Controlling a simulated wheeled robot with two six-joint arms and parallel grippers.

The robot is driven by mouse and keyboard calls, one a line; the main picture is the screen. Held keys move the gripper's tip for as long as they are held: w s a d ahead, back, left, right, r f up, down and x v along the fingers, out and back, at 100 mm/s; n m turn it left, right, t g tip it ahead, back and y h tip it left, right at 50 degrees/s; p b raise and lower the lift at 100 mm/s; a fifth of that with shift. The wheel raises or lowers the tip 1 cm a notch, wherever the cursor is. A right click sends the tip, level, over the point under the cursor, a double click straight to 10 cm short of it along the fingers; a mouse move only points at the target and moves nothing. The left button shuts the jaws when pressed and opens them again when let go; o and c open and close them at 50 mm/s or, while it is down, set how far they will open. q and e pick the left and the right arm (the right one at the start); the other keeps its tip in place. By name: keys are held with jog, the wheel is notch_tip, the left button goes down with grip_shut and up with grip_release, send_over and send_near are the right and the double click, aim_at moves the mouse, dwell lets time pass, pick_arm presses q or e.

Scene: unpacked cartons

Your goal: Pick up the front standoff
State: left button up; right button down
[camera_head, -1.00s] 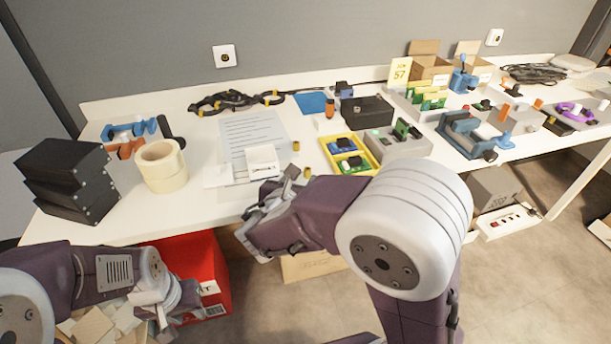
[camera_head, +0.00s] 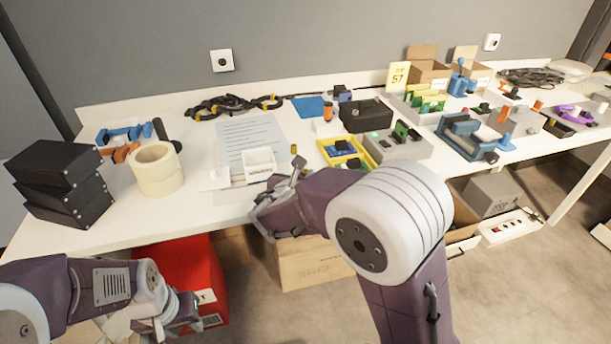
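A small brass standoff (camera_head: 299,163) shows just above the fingertips of my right gripper (camera_head: 285,184), near the table's front edge. It looks tilted, and its lower end is hidden by the fingers, which appear closed on it. Another small brass standoff (camera_head: 294,149) is just behind it. My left gripper (camera_head: 168,318) hangs low at the bottom left, in front of the red bin, away from the standoffs; its fingers are too unclear to judge.
A yellow tray (camera_head: 347,150) with boards and a grey fixture (camera_head: 400,147) are to the right. A tape roll (camera_head: 157,168) and black boxes (camera_head: 58,180) stand at the left.

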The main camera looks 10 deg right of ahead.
notch_tip(320, 180, up, 5)
jog(key=p, duration=0.3)
jog(key=s+d+r+p, duration=0.2)
jog(key=s+d+r, duration=0.3)
jog(key=d, duration=0.5)
jog(key=shift+s+r, duration=0.3)
jog(key=shift+r, duration=0.2)
